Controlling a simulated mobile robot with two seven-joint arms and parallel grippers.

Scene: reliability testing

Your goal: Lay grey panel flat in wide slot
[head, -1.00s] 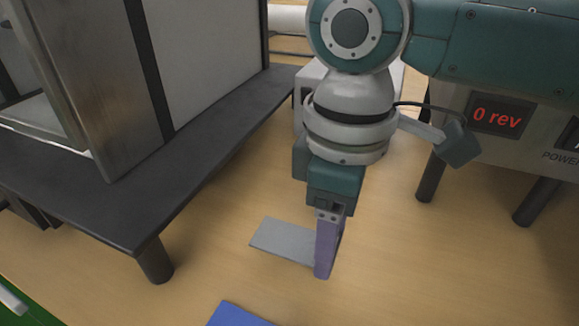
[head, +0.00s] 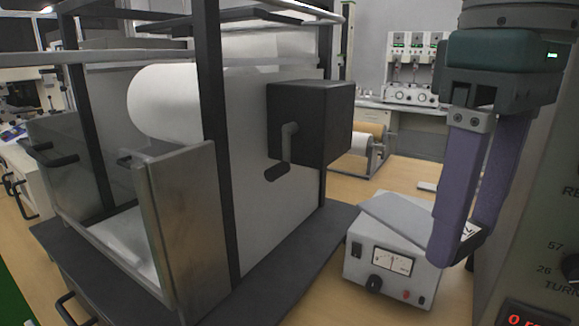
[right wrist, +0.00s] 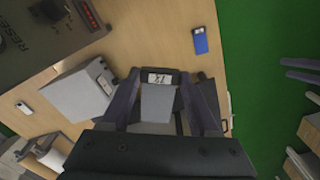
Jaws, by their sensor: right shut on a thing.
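The grey panel (head: 397,216) is a thin flat plate, held roughly level at the fingertips of my right gripper (head: 460,245). In the head view it sticks out left of the purple fingers, and it overlaps the top of a meter box in the picture. I cannot tell whether it touches the box. In the right wrist view the panel (right wrist: 158,103) shows between the two fingers of the right gripper (right wrist: 160,80). I cannot make out a wide slot in these frames. My left gripper is not in view.
The meter box (head: 392,262) stands on the wooden table. A large roller machine (head: 255,190) with a black crank housing (head: 312,120) fills the left. A control panel (head: 540,230) rises close at the right. A blue panel (right wrist: 200,40) lies on the table.

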